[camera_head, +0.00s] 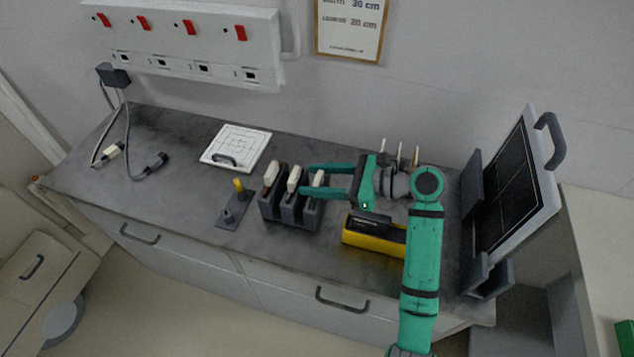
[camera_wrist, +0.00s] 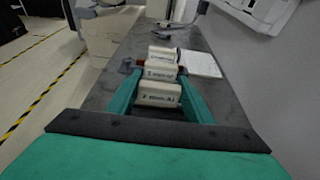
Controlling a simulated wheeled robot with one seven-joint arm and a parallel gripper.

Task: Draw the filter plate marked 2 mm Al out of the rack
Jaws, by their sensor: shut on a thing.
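The dark rack (camera_head: 290,212) stands on the grey bench and holds three filter plates in a row, each with a cream block on top. My gripper (camera_head: 302,180) reaches in from the right, its two green fingers on either side of the nearest, right-hand plate (camera_head: 318,178). The middle plate (camera_head: 293,180) sits just beyond the fingertips, and the far plate (camera_head: 271,174) behind that.
A yellow box (camera_head: 372,237) stands below my wrist. A small stand with a yellow knob (camera_head: 238,185) is left of the rack. A white square panel (camera_head: 236,147) lies behind it. Thin upright rods (camera_head: 399,152) stand behind my wrist, and a large tilted panel (camera_head: 518,185) to the right.

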